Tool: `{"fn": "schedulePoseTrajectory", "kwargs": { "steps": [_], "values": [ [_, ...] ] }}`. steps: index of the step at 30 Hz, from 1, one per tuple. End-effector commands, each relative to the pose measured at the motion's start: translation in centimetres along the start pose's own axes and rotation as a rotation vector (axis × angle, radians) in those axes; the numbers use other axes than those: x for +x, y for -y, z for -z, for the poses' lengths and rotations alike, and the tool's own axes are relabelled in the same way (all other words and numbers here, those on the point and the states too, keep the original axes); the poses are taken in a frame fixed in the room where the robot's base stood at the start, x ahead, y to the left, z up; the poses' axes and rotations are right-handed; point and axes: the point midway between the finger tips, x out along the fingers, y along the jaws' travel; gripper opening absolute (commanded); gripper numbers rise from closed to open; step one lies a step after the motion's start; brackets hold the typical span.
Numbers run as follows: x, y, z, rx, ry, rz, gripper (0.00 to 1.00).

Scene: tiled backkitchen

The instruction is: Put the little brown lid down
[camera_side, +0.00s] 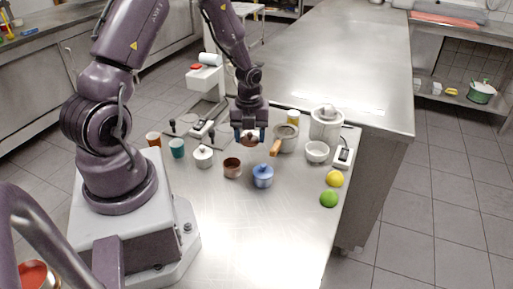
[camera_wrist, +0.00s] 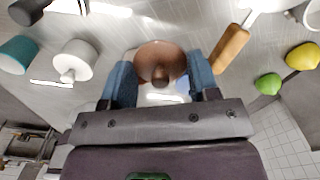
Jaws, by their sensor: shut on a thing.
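The little brown lid (camera_wrist: 160,54) is between the blue fingers of my gripper (camera_wrist: 162,80), with its knob toward the wrist camera. In the side view my gripper (camera_side: 249,136) is shut on the lid (camera_side: 250,142) and holds it above the table. A small brown pot (camera_side: 232,168) stands open on the table, lower and a little left of the gripper. In the wrist view the lid and gripper hide what lies straight below.
A lidded blue pot (camera_side: 263,177) and a lidded white pot (camera_side: 203,157) flank the brown pot. A wooden-handled saucepan (camera_side: 286,138), white bowl (camera_side: 317,152), lemon (camera_side: 335,179) and lime (camera_side: 328,199) are to the right. A teal cup (camera_side: 177,148) is left. The front table (camera_side: 255,235) is clear.

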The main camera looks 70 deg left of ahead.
Motion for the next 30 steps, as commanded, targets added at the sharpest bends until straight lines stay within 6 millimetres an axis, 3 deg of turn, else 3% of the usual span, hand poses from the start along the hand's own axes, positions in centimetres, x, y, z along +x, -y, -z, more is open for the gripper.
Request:
{"fn": "schedulePoseTrajectory", "kwargs": {
  "steps": [6, 16, 29, 30],
  "values": [
    [2.5, 1.3, -1.7, -0.001, 0.000, 0.001, 0.33],
    [6.1, 1.8, -2.2, -0.001, -0.001, 0.000, 0.33],
    [6.7, 1.8, -2.3, -0.001, 0.001, 0.001, 0.33],
    [6.7, 1.8, -2.3, -0.001, 0.001, 0.001, 0.64]
  ]
}}
